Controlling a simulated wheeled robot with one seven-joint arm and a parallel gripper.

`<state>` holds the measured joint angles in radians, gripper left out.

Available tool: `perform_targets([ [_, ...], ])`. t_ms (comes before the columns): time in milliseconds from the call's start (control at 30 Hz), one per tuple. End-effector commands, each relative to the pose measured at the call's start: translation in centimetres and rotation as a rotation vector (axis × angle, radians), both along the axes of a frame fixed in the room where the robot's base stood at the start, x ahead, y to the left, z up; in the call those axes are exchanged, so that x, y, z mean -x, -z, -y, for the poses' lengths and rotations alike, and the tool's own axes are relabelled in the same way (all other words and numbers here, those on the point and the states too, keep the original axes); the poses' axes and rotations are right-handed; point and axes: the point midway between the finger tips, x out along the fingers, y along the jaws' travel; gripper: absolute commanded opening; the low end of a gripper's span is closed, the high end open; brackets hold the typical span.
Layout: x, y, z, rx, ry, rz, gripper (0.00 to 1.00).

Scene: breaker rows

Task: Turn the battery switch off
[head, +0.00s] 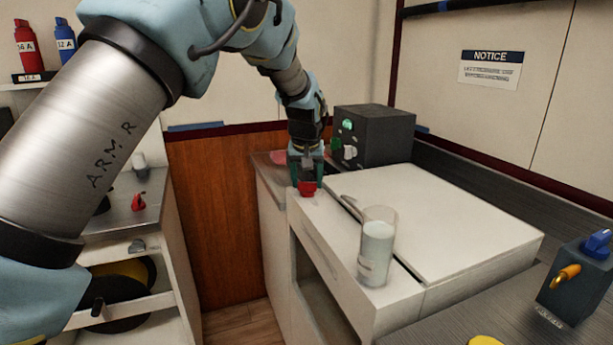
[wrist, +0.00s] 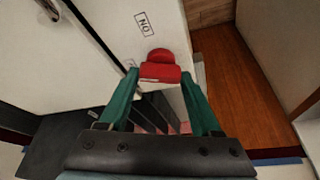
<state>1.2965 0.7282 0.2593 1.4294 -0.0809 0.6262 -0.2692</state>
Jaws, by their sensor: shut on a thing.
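A red switch knob (head: 307,187) sits on the top of the white cabinet, near its far left corner. In the wrist view the red knob (wrist: 160,70) lies between the two green fingertips. My gripper (head: 306,178) reaches down from above and is shut on it. A boxed label (wrist: 143,23) reading "ON" or "NO" is on the white surface beyond the knob. A second small label (wrist: 130,63) beside the left fingertip is partly hidden. The base of the knob is partly hidden by the fingers.
A dark box (head: 385,135) with a green light stands behind the gripper. A glass (head: 377,245) of white content stands on the cabinet top (head: 450,215). Another red knob (head: 138,202) is on the left counter. A grey box (head: 575,285) with blue and yellow handles is at right.

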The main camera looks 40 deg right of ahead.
Motion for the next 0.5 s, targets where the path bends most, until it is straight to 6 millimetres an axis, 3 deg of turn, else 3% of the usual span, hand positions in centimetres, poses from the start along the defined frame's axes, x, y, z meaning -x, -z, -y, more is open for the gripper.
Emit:
perform_targets([
  [500,0.16,-0.13,0.24,0.000,-0.366,0.001,0.09],
])
